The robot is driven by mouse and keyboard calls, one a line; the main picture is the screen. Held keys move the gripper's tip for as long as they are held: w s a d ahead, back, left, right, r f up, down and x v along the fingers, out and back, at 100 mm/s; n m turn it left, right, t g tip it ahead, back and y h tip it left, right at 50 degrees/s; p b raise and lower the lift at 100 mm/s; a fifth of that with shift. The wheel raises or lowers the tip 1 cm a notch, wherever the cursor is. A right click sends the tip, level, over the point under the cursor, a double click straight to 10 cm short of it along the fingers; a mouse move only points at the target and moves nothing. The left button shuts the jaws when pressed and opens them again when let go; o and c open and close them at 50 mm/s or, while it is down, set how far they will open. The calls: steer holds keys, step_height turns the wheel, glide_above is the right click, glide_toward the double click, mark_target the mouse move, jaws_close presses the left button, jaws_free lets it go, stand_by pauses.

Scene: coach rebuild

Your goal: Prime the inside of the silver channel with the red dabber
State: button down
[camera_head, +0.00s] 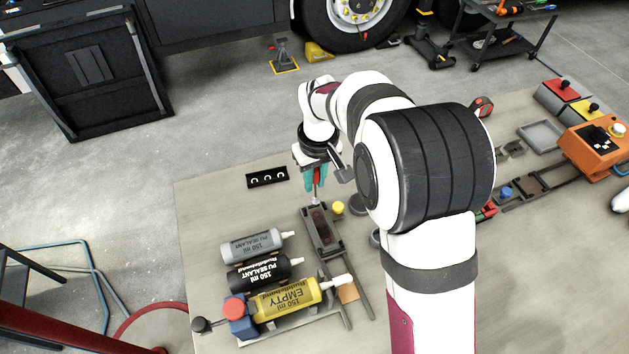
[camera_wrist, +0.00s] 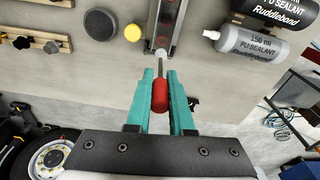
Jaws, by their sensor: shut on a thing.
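My gripper (camera_head: 316,183) has teal fingers and is shut on the red dabber, whose red handle (camera_wrist: 160,96) shows between the fingertips in the wrist view. A thin shaft runs from the handle to a pale tip (camera_wrist: 161,53). The tip is at the end of the silver channel (camera_wrist: 178,22), a narrow open trough with a dark inside. In the head view the channel (camera_head: 334,249) lies on the bench, with my gripper above its far end. I cannot tell whether the tip touches the channel.
Grey (camera_head: 251,245), black (camera_head: 264,274) and yellow (camera_head: 287,298) sealant cartridges lie left of the channel. A yellow round cap (camera_head: 338,208) sits close to its right. A black holder with slots (camera_head: 267,177) lies at the bench's far left. The bench between holder and cartridges is clear.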

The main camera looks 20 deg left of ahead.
mark_target(315, 170)
steer(key=shift+r, duration=1.75)
